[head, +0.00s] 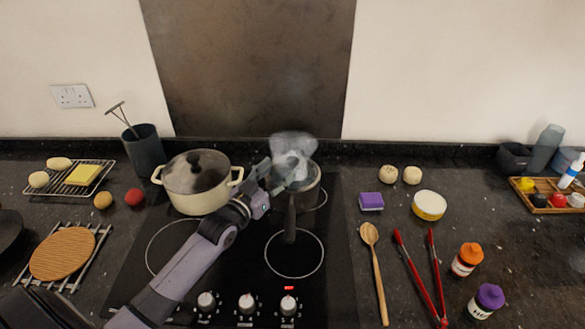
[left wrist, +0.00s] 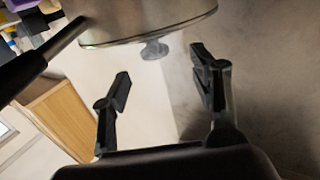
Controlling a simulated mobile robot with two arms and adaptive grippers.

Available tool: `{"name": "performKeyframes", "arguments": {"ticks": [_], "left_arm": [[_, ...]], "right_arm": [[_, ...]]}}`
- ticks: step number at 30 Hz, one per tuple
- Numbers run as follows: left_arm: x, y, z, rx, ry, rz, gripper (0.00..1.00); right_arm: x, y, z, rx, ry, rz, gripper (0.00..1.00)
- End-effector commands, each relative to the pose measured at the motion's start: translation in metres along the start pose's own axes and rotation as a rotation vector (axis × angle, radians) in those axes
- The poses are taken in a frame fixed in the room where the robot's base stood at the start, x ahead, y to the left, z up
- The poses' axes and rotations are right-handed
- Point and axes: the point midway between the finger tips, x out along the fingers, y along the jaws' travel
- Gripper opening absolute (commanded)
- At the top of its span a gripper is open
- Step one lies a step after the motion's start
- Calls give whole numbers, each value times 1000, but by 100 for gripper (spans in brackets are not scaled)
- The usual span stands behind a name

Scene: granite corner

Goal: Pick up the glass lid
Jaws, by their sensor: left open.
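A glass lid (head: 298,176) covers the steel saucepan (head: 309,198) on the back right of the hob; whitish haze above it blurs its outline. In the left wrist view, which is turned over, the lid's knob (left wrist: 154,49) stands out from the lid beside the pan's rim and black handle (left wrist: 45,60). My left gripper (head: 270,178) is at the left side of the saucepan, near lid height. Its fingers are open and empty in the left wrist view (left wrist: 162,76), with the knob ahead between them, apart from both. My right gripper is not in view.
A cream pot (head: 198,202) with its own dark glass lid stands close left of my gripper. The saucepan's handle (head: 290,220) points to the front. A purple sponge (head: 371,201), wooden spoon (head: 375,265) and red tongs (head: 415,275) lie right of the hob.

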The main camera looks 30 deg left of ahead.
Motion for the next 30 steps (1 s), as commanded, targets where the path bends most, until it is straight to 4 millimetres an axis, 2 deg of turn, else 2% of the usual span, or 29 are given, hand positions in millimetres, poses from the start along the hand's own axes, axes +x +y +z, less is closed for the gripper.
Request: {"name": "performKeyframes", "arguments": {"ticks": [3, 11, 16, 21, 30], "left_arm": [[16, 0, -2, 0, 1, 0, 56], [31, 2, -2, -1, 0, 0, 56], [54, 5, -3, -1, 0, -1, 56], [70, 6, 0, -1, 0, 0, 56], [74, 6, 1, 0, 1, 1, 56]], "right_arm": [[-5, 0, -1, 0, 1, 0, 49], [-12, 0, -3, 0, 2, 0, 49], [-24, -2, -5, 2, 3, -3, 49], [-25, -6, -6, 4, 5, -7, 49], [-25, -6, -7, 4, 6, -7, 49]]}}
